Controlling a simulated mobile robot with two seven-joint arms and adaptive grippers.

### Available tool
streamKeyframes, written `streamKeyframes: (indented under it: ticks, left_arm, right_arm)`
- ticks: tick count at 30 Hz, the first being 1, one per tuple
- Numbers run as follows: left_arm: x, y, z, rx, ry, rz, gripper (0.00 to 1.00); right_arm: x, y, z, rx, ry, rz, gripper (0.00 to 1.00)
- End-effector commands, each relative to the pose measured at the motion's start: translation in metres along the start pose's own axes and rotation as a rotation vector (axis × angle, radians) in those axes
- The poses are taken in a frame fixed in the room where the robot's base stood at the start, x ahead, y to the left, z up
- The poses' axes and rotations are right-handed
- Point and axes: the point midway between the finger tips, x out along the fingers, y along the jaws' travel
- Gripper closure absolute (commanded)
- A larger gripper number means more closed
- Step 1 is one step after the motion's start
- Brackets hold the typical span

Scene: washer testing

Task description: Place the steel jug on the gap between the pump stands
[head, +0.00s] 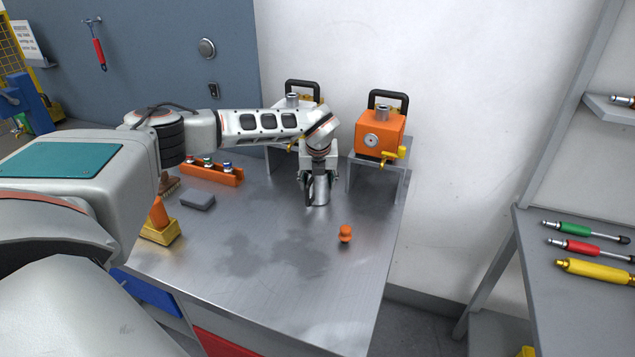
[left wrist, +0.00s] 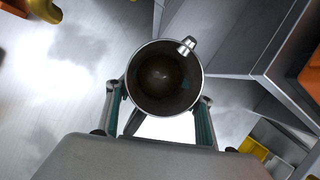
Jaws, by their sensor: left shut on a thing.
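The steel jug (head: 320,192) is in my left gripper (head: 318,180), in front of the pump stands. The left wrist view looks down into the round open mouth of the jug (left wrist: 163,82), with a small spout or lug at its upper right rim. The fingers of my left gripper (left wrist: 160,102) are shut on either side of it. I cannot tell whether its base touches the table. The right pump stand (head: 396,172) is grey and carries an orange pump (head: 380,135). The left stand and pump are mostly hidden behind my arm. My right gripper is not in view.
An orange knob-like piece (head: 345,234) lies on the metal table (head: 270,290) right of the jug. An orange rack (head: 212,174), a grey block (head: 198,199) and a yellow-based orange item (head: 160,230) stand at left. The front middle of the table is clear.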

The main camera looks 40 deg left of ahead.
Motion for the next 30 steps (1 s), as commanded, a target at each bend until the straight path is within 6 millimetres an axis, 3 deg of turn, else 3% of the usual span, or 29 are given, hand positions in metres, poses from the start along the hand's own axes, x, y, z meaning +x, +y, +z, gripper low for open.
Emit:
streamKeyframes:
  ticks: [4,5,6,20,30]
  left_arm:
    - [0.003,0.000,-0.001,0.000,0.000,0.000,0.72]
    - [0.003,0.000,-0.001,0.000,0.000,0.001,0.43]
    - [0.003,0.000,-0.001,0.000,0.000,0.001,0.32]
    - [-0.005,0.000,0.001,0.000,-0.001,-0.001,0.31]
    - [-0.067,0.000,0.001,0.001,-0.002,-0.002,0.31]
  right_arm:
    - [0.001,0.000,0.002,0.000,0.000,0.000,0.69]
    - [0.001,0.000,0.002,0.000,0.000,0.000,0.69]
    - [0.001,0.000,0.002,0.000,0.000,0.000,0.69]
    - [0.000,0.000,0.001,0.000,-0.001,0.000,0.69]
    - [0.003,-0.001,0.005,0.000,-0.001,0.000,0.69]
